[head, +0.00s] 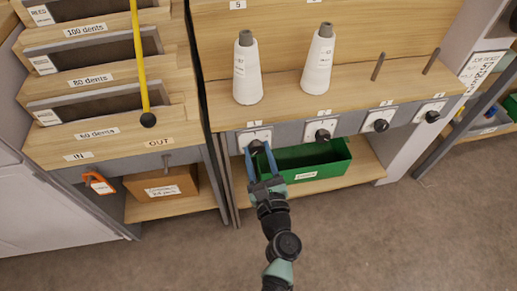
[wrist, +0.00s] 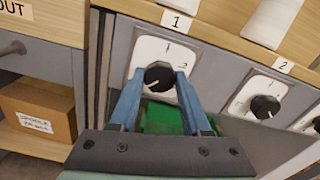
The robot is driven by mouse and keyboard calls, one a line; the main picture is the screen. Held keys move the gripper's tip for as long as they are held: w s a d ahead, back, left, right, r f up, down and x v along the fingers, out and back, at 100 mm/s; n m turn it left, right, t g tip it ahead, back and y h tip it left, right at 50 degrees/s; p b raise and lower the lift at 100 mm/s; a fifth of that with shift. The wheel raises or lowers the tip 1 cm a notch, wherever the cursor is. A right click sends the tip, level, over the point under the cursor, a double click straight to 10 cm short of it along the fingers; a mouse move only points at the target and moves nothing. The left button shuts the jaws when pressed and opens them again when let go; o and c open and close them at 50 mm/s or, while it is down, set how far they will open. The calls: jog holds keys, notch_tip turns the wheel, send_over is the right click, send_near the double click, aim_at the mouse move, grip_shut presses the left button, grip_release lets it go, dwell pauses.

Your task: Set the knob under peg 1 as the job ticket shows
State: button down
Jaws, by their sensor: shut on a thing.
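The knob under peg 1 is a black round knob (wrist: 158,76) on a white plate (wrist: 143,48) marked 1 and 2. My gripper (wrist: 156,84) is shut on it, with one blue finger on each side. A white line on the knob seems to point to the lower left, away from the marks. In the head view my gripper (head: 261,150) reaches up to this plate (head: 254,134) and hides part of the knob. Peg 1 carries a white cone (head: 247,72). A sheet that may be the job ticket (head: 481,70) hangs at the right; its writing is too small to read.
More black knobs sit to the right: under peg 2 (head: 322,135), peg 3 (head: 381,125) and peg 4 (head: 432,116). Peg 2 holds another cone (head: 318,62). A reed rack (head: 110,140) is at left.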

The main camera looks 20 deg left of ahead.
jog(key=shift+f+m+p, duration=0.1)
jog(key=shift+m+p, duration=0.5)
jog(key=shift+m, duration=0.9)
jog(key=shift+c, duration=1.8)
grip_release()
jog(key=p+v, duration=0.3)
jog(key=v, duration=1)
